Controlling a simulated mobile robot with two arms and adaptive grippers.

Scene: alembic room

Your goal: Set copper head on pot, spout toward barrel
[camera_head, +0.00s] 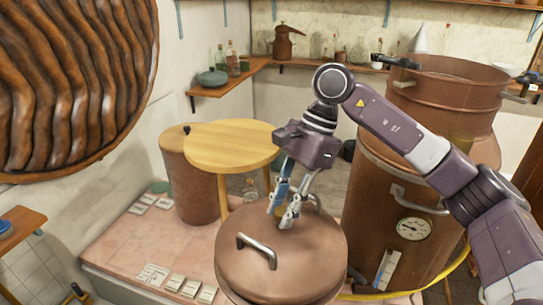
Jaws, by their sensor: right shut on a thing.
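A broad, domed copper piece (279,273) with metal loop handles is low in the middle of the view. I cannot tell whether it is the head or a lid; no spout shows on it. My right gripper (285,218) points down at its far side, shut on what looks like its far handle, which the fingers partly hide. The near handle (257,249) is free. A tall copper vessel (405,190) with a gauge stands at the right. A brown cylinder (190,180), perhaps the barrel, stands at the left behind a table. My left gripper is not in view.
A round yellow wooden table (232,146) stands just behind the domed piece. A small copper still with a spout (284,45) sits on the back shelf among bottles. A yellow strap or hose (400,291) runs low at the right. Small cards lie on the pink tiles (150,235).

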